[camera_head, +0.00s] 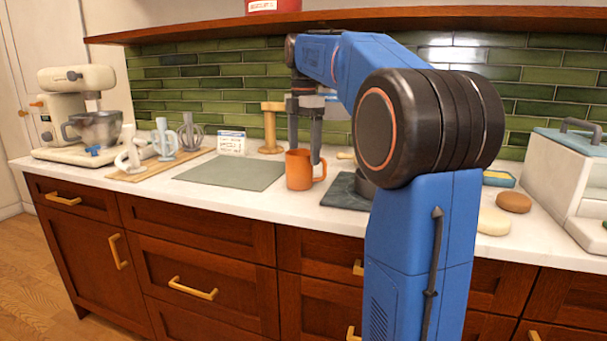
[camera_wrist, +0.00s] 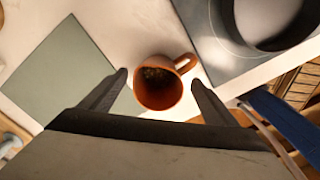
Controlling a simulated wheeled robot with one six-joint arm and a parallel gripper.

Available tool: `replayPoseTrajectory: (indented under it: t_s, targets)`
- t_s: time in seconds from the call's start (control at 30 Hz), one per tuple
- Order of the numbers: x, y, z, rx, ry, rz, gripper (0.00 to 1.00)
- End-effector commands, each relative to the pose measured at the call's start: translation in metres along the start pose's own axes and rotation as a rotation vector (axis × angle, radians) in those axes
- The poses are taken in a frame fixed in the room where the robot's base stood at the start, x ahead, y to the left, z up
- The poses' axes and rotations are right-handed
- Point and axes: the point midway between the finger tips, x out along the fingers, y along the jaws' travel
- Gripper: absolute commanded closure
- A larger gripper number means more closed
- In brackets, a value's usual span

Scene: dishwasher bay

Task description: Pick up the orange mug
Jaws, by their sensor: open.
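The orange mug (camera_head: 299,171) stands upright on the white counter, between the grey-green mat and a dark plate-like surface. Its handle points right in the head view. In the wrist view the mug (camera_wrist: 157,84) is seen from above, with its dark inside showing and its handle toward the upper right. My gripper (camera_head: 304,148) is open above and around the mug. In the wrist view my gripper's two fingers (camera_wrist: 159,77) show on either side of the mug, with gaps between them and it. How far the fingertips are above the counter is hard to tell.
A grey-green mat (camera_head: 232,173) lies left of the mug. A dark cooktop-like surface (camera_head: 343,192) lies close on its right. A wooden stand (camera_head: 270,128) and a small white card (camera_head: 231,143) are behind. A stand mixer (camera_head: 80,115) and whisk attachments (camera_head: 163,138) are farther left.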

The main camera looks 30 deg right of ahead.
Motion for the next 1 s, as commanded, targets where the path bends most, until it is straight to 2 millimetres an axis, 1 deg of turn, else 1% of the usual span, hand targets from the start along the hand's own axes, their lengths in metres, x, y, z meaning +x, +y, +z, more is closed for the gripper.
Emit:
replayPoseTrajectory:
  t_s: [0.17,0.4,0.5,0.77,0.8,0.83,0.87,0.9,0.97,1.0]
  targets:
    - [0.011,0.0,-0.002,0.0,0.0,-0.001,0.18]
    - [0.043,0.0,-0.005,0.0,0.0,-0.001,0.18]
    - [0.051,0.001,-0.005,0.0,0.0,0.0,0.18]
    - [0.054,0.001,-0.005,0.0,0.0,0.001,0.18]
    - [0.054,0.001,-0.005,0.0,0.0,0.001,0.2]
    - [0.054,0.001,-0.005,0.0,0.0,0.001,0.27]
    - [0.054,0.001,-0.005,0.0,0.0,0.001,0.35]
    - [0.054,0.001,-0.005,0.0,0.0,0.001,0.44]
    - [0.054,0.001,-0.005,0.0,0.0,0.001,0.58]
    - [0.054,0.001,-0.005,0.0,0.0,0.001,0.68]
